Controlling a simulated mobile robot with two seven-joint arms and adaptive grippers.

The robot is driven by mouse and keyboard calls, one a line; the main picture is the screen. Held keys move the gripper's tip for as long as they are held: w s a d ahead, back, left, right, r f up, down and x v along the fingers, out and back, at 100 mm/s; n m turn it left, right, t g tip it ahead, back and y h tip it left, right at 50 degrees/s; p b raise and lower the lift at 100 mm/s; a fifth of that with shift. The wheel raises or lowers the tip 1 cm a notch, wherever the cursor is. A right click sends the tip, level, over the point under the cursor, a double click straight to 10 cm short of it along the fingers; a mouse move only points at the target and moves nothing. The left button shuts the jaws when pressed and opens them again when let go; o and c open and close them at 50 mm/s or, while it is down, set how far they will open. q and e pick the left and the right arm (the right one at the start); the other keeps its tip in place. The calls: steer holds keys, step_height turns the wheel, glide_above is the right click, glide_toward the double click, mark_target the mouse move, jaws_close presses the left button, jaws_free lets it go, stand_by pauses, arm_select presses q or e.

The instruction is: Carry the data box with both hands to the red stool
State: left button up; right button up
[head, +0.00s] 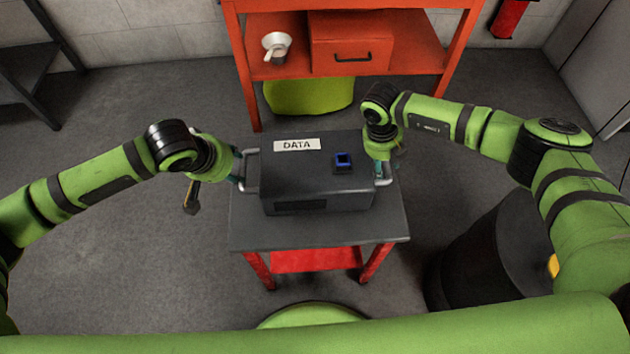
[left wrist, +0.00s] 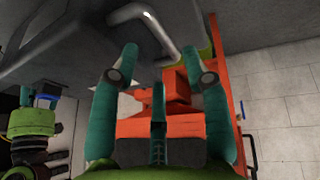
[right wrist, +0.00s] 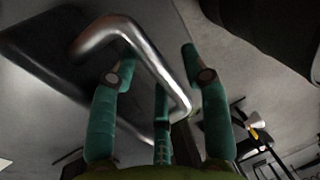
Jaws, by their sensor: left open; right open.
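The data box (head: 300,180) is dark grey with a white DATA label and a small blue-centred square on top. It rests on a low stand with a dark top (head: 390,225) and red legs. I cannot tell whether this stand is the red stool. My left gripper (head: 238,170) is open at the box's left handle, a metal bar (left wrist: 150,22) showing between its fingers in the left wrist view. My right gripper (head: 384,170) is open at the right handle; in the right wrist view this handle (right wrist: 145,50) runs between the fingers. Contact is unclear.
An orange-red bench (head: 400,60) stands behind, with a red drawer box (head: 350,55) and a pale cup-like item (head: 277,45) on it. A yellow-green object (head: 308,97) lies below. A black drum (head: 490,255) stands at right.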

steer(key=shift+r, duration=0.15)
arm_select(q)
steer(key=v, duration=0.3)
steer(key=shift+s+a+r, duration=0.1)
steer(key=shift+r, duration=0.25)
arm_select(e)
steer(key=v, duration=1.1)
steer(key=shift+r, duration=0.35)
arm_select(q)
steer(key=shift+s, duration=0.1)
arm_select(e)
steer(key=shift+a+f, duration=0.1)
steer(key=shift+a, duration=0.05)
